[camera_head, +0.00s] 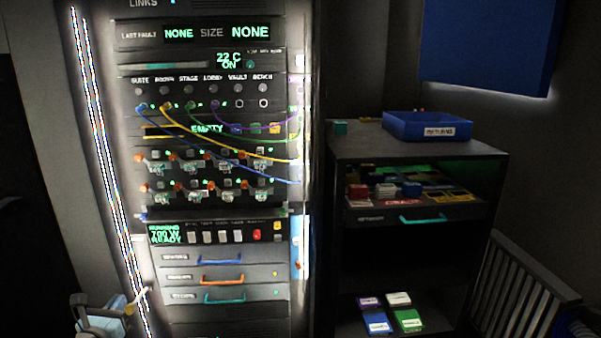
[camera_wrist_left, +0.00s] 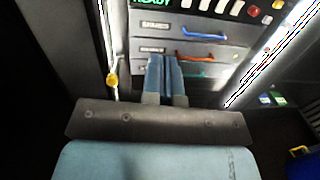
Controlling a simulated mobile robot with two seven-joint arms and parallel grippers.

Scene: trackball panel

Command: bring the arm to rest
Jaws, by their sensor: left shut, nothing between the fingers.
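My left gripper (camera_head: 140,297) is low at the left of the head view, in front of the lower left edge of the rack. In the left wrist view its two blue fingers (camera_wrist_left: 166,62) are together with nothing between them. They point at the rack's drawers (camera_wrist_left: 160,48) and appear apart from them, though the distance is hard to judge. My right gripper does not show.
The tall rack (camera_head: 210,233) holds patch cables, switches and drawers with coloured handles. A dark shelf (camera_head: 420,150) to its right bears a blue tray (camera_head: 400,125). A yellow knob (camera_wrist_left: 111,80) is close left of the fingers. A white slatted rack (camera_head: 520,290) stands far right.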

